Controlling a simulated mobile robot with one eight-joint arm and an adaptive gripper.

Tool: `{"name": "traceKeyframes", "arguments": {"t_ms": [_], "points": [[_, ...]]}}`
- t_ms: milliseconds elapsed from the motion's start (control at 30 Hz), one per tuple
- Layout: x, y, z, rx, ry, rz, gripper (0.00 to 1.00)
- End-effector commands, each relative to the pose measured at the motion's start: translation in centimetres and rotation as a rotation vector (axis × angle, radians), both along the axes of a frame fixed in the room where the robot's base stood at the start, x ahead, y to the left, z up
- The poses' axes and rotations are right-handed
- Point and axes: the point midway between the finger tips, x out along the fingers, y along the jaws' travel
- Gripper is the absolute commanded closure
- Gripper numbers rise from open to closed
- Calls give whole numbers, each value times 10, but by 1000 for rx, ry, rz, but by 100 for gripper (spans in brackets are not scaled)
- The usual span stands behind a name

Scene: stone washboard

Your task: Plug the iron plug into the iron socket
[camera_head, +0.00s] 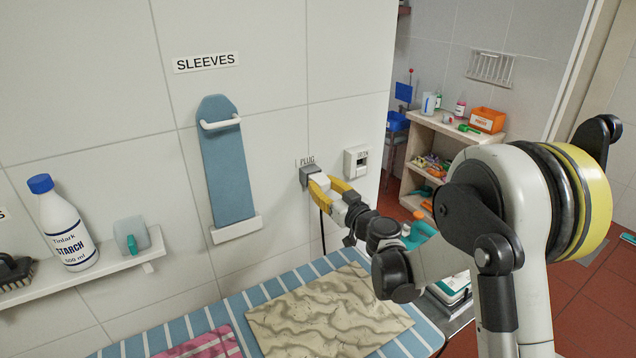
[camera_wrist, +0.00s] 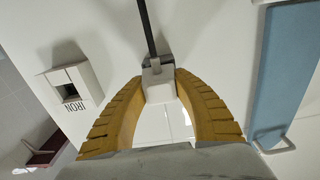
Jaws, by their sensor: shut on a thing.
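My gripper (camera_head: 322,184) has its yellow fingers closed around a small pale plug block (camera_wrist: 158,88), just in front of the wall under the "PLUG" label. A black cord (camera_wrist: 147,28) runs from the plug in the wrist view and hangs down the wall in the head view. The plug is still at the grey holder (camera_head: 308,175); I cannot tell whether it touches it. The white iron socket (camera_head: 356,162), labelled "IRON", is on the wall to the right of my gripper. In the wrist view the socket (camera_wrist: 72,84) is at the left, its dark opening empty.
A blue sleeve board (camera_head: 226,165) hangs on the wall to the left. A shelf (camera_head: 88,268) holds a starch bottle (camera_head: 64,225). The wall between holder and socket is clear.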

Motion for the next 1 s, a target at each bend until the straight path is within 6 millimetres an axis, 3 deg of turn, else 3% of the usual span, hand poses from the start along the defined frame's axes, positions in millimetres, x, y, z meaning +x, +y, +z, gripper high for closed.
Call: {"name": "traceKeyframes", "arguments": {"t_ms": [1000], "points": [[-33, -22, 0, 0, 0, 0, 100]]}}
